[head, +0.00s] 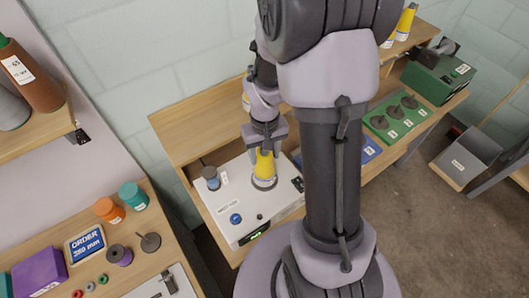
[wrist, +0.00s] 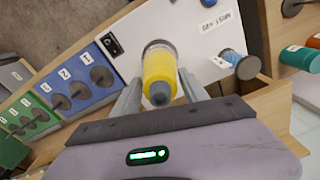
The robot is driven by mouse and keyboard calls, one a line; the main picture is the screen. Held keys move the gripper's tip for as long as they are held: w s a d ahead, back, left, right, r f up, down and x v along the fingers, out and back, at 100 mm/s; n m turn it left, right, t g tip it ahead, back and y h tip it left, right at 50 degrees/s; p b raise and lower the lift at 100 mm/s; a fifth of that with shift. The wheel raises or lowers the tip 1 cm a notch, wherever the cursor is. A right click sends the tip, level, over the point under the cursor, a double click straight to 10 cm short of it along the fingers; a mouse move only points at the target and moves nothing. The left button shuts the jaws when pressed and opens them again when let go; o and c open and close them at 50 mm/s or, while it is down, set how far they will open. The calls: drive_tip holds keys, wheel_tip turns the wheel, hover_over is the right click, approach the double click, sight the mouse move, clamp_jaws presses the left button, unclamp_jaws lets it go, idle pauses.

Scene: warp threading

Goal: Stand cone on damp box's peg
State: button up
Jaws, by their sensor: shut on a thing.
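The yellow cone (head: 264,163) is in my gripper (head: 264,150), which is shut on it near its grey tip. The cone is upright over a round grey seat (head: 264,183) on the white damp box (head: 236,198). I cannot tell whether its base rests there or sits just above, and the peg under it is hidden. In the wrist view the yellow cone (wrist: 159,70) is between the two fingers of my gripper (wrist: 161,92), tip toward the camera. The white box (wrist: 195,28) is behind it.
A blue board with dark pegs (wrist: 78,80) and a green board (head: 394,119) lie beside the box. My arm hides part of the bench. An order sign (head: 85,244) and several spools are at lower left.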

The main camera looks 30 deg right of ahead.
drive_tip(key=shift+f+b, duration=0.5)
drive_tip(key=shift+f, duration=0.15)
drive_tip(key=o, duration=1.2)
drive_tip(key=shift+r, duration=0.15)
